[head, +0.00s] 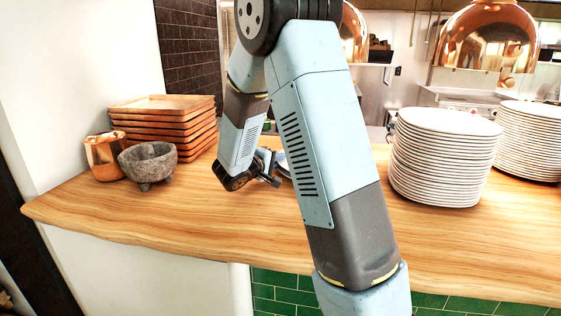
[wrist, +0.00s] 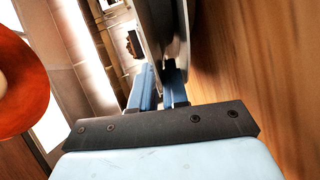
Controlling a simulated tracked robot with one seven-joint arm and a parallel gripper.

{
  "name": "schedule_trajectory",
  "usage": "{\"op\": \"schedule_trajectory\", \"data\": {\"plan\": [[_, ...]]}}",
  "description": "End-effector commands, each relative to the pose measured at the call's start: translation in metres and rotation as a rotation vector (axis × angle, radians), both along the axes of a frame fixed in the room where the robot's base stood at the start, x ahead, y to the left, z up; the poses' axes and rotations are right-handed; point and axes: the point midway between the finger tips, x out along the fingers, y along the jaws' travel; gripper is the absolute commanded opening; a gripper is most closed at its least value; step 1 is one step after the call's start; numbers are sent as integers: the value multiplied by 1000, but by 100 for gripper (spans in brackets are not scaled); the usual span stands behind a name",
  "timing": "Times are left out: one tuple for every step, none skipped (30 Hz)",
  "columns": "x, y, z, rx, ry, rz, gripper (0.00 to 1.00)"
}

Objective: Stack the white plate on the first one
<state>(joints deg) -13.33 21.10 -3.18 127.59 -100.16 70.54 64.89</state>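My gripper (wrist: 160,88) is low over the wooden counter, in the middle of the head view, mostly hidden by my own arm. In the wrist view its two blue fingers are close together at the rim of a white plate (wrist: 152,30), seen nearly edge-on and in shadow. The fingers look shut on this rim. A sliver of white plate (head: 284,161) shows behind my forearm in the head view. My arm hides the rest, so I cannot tell a first plate apart from the one at my fingers.
Tall stacks of white plates (head: 443,160) (head: 531,140) stand on the right of the counter (head: 450,245). Wooden trays (head: 165,125), a stone mortar (head: 148,163) and a copper mug (head: 104,157) stand at left. Copper lamps (head: 490,38) hang above. The counter's front is clear.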

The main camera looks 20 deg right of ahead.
Motion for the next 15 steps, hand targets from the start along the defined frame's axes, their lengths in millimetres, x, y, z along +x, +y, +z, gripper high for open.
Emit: {"op": "schedule_trajectory", "data": {"plan": [[-1,0,-1,1,3,-1,20],[-1,0,-1,1,3,-1,20],[-2,2,-1,1,3,0,20],[-2,3,-1,1,3,0,20],[-3,5,0,1,3,0,20],[-5,9,1,1,3,1,20],[-7,12,2,2,3,2,20],[-9,16,2,2,3,3,20],[-12,22,3,3,3,3,20],[-15,27,4,1,3,4,20],[-17,32,5,1,3,4,20],[-21,39,7,2,3,3,20],[-24,44,8,2,2,4,20],[-27,49,10,1,1,3,20],[-31,56,11,2,1,2,20]]}}
